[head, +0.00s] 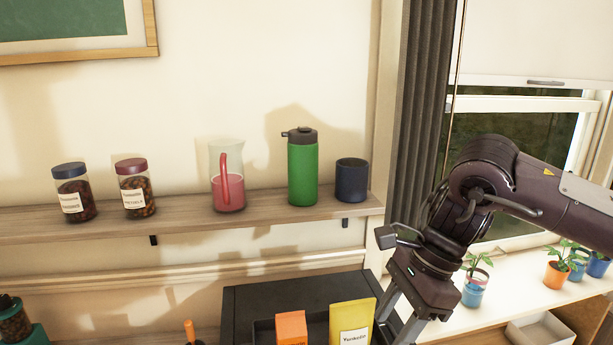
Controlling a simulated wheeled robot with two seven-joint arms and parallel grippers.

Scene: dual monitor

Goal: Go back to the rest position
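My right arm comes in from the right edge in front of the window, bent at a dark joint. Its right gripper (405,325) points down at the bottom of the picture, just right of a yellow packet (351,324). Its grey fingers run toward the bottom edge, and I cannot make out whether the tips are apart or together. I see nothing held in it. My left arm and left gripper are not in view.
A wall shelf (270,206) holds two labelled jars (135,189), a pitcher with pink liquid (228,180), a green bottle (302,170) and a dark blue cup (351,181). Below are a black box (255,300) and an orange packet (291,328). Potted plants (475,287) stand right, near the window.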

